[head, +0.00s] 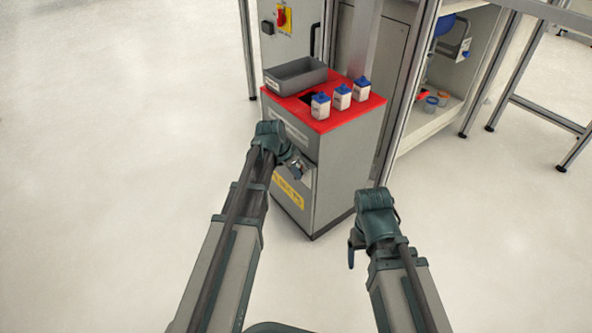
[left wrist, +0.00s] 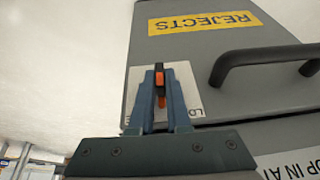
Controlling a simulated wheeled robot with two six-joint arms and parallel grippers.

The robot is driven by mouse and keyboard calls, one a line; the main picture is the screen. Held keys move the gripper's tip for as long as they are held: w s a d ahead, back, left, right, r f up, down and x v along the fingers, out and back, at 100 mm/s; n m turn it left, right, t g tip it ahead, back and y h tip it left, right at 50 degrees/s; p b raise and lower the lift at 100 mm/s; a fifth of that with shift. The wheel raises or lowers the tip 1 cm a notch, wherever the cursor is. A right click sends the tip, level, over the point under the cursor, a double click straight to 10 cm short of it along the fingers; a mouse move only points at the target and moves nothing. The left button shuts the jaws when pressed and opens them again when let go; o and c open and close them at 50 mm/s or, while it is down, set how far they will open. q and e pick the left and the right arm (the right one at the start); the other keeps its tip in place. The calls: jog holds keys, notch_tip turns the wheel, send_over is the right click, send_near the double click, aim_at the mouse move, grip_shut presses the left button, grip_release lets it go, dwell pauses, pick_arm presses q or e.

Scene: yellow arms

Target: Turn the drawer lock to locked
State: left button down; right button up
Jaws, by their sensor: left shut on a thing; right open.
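The drawer lock's orange and black knob (left wrist: 160,88) shows between the fingers of my left gripper (left wrist: 158,78) in the left wrist view. The fingers are shut on it. A white label plate (left wrist: 190,95) lies around it, its lettering mostly hidden. The grey drawer front (left wrist: 135,90) carries a yellow REJECTS sign (left wrist: 205,22), upside down in this view. In the head view my left gripper (head: 297,168) is at the cabinet front and covers the lock. I cannot read the lock's position. My right gripper (head: 353,248) is open and empty, away from the cabinet.
A black drawer handle (left wrist: 265,60) sits right beside the lock. The cabinet's red top (head: 325,125) holds a grey bin (head: 296,76) and several white bottles with blue lids (head: 320,106). A metal frame post (head: 408,90) stands right of the cabinet. Floor on the left is clear.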

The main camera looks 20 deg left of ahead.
pick_arm(q)
jog(key=shift+w+a+f+n+g+h+b, duration=0.15)
jog(key=shift+n+g+h+b, duration=0.2)
jog(key=shift+g+h+b, duration=0.65)
jog(key=shift+w+a+f+n+g+h+b, duration=0.1)
jog(key=shift+a+n+g+h+b, duration=0.15)
jog(key=shift+g+h+b, duration=0.8)
jog(key=shift+w+a+f+n+g+h+b, duration=0.1)
jog(key=shift+n+g+h+b, duration=0.4)
jog(key=shift+h+b, duration=0.95)
jog(key=c, duration=0.9)
grip_release()
jog(key=shift+r, duration=0.1)
